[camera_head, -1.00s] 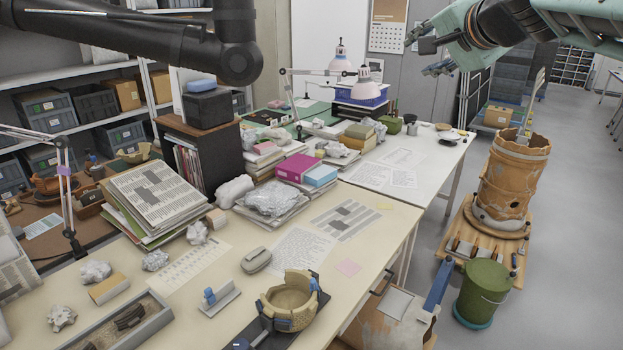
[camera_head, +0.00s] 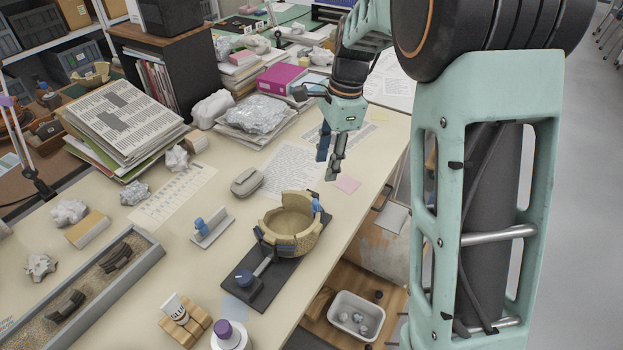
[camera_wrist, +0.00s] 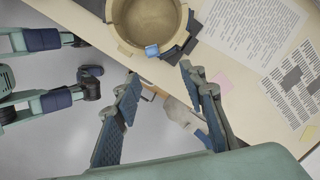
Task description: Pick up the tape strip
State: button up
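I cannot single out the tape strip for sure. A blue piece (camera_head: 201,225) also stands on a small pale holder (camera_head: 212,234) left of the bowl. My gripper (camera_head: 329,166) hangs above the table, behind and right of the bowl, fingers pointing down. In the wrist view, my gripper (camera_wrist: 161,75) is open and empty. A blue piece (camera_wrist: 152,50) on the bowl's rim (camera_wrist: 182,25) shows just beyond the fingertips.
The bowl stands on a dark base (camera_head: 262,296) with a blue knob. A sand tray (camera_head: 85,300), a glue tube (camera_head: 175,308) and a purple-capped bottle (camera_head: 230,338) stand nearer. A grey case (camera_head: 247,181) and a pink note (camera_head: 347,184) lie near the bowl. The table's right edge is close.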

send_over(317, 201)
jog(key=d, duration=0.1)
notch_tip(317, 201, down, 5)
jog(key=f, duration=0.4)
jog(key=a+f, duration=0.1)
jog(key=f, duration=0.1)
jog(key=shift+f, duration=0.25)
jog(key=c, duration=0.8)
